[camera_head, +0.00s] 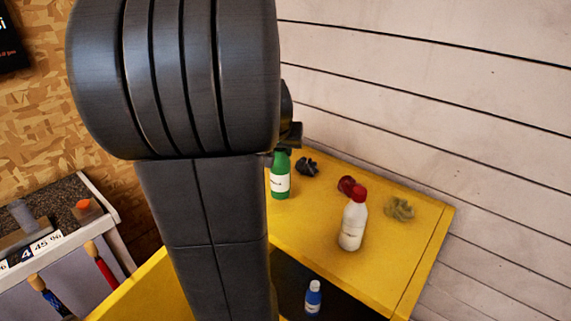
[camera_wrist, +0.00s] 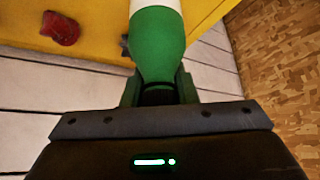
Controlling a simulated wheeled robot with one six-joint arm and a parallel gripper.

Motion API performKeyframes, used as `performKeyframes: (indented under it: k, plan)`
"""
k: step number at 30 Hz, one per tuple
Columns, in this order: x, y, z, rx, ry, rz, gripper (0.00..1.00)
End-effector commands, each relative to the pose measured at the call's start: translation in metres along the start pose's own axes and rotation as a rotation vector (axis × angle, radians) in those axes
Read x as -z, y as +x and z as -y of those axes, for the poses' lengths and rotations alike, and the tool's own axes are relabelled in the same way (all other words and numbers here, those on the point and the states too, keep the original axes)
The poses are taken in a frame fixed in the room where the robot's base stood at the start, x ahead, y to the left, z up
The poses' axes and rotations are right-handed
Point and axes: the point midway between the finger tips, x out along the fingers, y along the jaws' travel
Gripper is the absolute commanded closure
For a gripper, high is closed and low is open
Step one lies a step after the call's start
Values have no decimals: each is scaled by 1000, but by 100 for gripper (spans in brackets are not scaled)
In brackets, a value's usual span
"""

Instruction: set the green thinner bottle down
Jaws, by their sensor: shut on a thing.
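The green thinner bottle (camera_head: 280,181) has a white label and hangs or stands upright over the yellow top, just right of my arm in the head view. In the wrist view the green bottle (camera_wrist: 158,40) points away from my gripper (camera_wrist: 159,92), whose fingers are shut on its neck end. In the head view my gripper is mostly hidden behind my own arm. I cannot tell whether the bottle's base touches the yellow top (camera_head: 310,225).
A white bottle with a red cap (camera_head: 354,222), a dark lump (camera_head: 307,167), a red object (camera_head: 346,184) and a crumpled tan rag (camera_head: 399,208) sit on the yellow top. A plank wall (camera_head: 430,80) rises behind.

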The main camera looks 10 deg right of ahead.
Motion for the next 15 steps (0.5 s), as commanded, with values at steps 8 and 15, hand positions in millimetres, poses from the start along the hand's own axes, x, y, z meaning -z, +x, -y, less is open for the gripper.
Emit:
performKeyframes:
  k: [8, 15]
  plan:
    - [-20, 30, 0, 0, -1, 3, 100]
    - [-20, 30, 0, 0, -1, 0, 100]
